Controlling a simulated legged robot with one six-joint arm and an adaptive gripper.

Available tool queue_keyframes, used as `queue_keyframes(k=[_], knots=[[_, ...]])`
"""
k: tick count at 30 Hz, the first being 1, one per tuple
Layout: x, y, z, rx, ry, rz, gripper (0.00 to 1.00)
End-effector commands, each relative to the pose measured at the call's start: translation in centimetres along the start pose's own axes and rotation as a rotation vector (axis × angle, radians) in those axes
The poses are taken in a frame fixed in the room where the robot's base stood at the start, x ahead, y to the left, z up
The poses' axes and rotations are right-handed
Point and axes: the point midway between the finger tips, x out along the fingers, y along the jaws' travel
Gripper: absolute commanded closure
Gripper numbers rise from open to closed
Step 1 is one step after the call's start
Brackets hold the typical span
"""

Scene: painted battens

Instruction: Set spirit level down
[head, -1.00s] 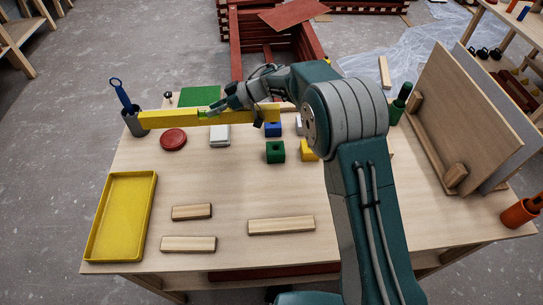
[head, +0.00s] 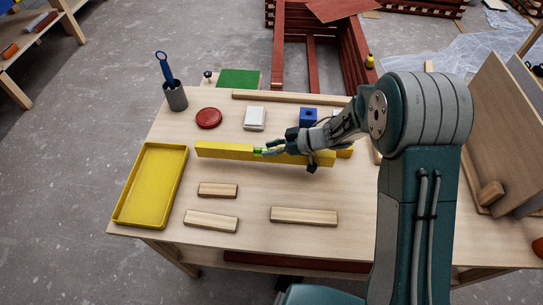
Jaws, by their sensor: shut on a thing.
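The spirit level (head: 225,151) is a long yellow bar with a small green vial near its middle. It lies left to right in the head view, across the middle of the table, roughly level. My gripper (head: 266,152) is shut on it around the middle, reaching in from the right. The level appears low, close to the tabletop. I cannot tell if its underside touches the wood. The arm and the level hide part of the table behind them.
A yellow tray (head: 178,190) is at the left. Wooden blocks (head: 304,215) lie in front. Behind are a red disc (head: 209,118), a white block (head: 255,118), a blue block (head: 308,117), a green mat (head: 238,79) and a grey cup (head: 176,97). Bare wood shows between the level and the front blocks.

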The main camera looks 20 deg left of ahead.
Motion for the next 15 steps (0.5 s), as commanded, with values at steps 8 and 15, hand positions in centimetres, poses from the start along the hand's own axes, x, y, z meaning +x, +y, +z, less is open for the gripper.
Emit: queue_keyframes(k=[8, 15], knots=[[1.5, 0.4, 3.3, 0.003, 0.000, -0.001, 1.00], [1.5, 0.4, 3.4, 0.002, -0.001, 0.000, 0.32]])
